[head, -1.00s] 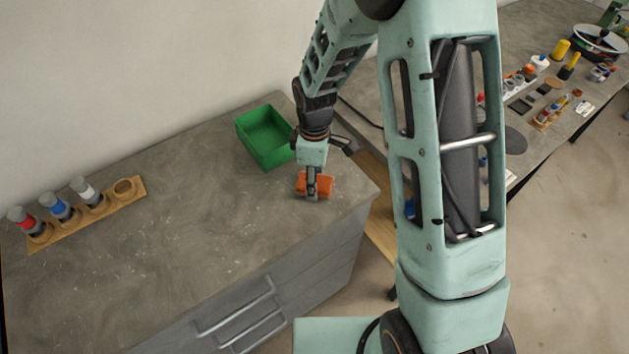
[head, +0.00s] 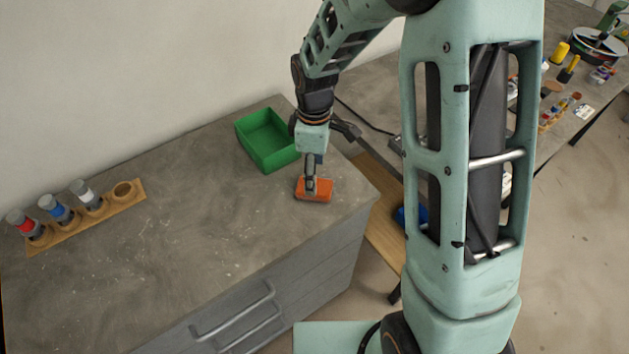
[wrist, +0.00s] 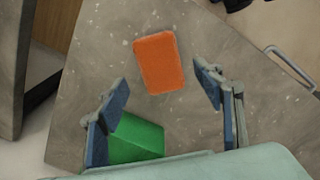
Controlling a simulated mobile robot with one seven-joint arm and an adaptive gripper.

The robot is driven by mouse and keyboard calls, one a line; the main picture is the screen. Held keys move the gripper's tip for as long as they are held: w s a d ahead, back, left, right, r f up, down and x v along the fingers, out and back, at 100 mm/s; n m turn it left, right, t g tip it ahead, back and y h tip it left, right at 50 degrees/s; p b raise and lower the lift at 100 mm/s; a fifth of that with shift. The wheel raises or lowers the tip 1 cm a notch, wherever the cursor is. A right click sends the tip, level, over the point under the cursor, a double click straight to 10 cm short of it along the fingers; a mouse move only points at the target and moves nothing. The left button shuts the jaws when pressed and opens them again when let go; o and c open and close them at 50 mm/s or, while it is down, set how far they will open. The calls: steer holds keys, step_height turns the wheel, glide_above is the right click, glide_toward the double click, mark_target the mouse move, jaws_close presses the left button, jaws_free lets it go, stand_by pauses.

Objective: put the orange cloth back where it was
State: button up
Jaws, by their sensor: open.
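The orange cloth (head: 321,190) is a folded rectangle lying flat on the grey cabinet top near its right corner. My gripper (head: 310,192) is over it in the head view and hides part of its left side. In the wrist view the cloth (wrist: 159,63) lies on the grey surface beyond the fingertips, in line with the space between them. My gripper (wrist: 155,85) is open there, its blue-padded fingers wide apart with nothing between them. The exact height of the fingers above the cloth is hard to tell.
A green bin (head: 267,139) stands just behind the cloth, to the left of my wrist. A wooden rack (head: 90,217) with red, blue and white-marked bottles is at the far left. The cabinet top (head: 190,240) between is clear. Its right edge is close to the cloth.

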step_height(320, 180, up, 7)
stand_by(0.3)
stand_by(0.4)
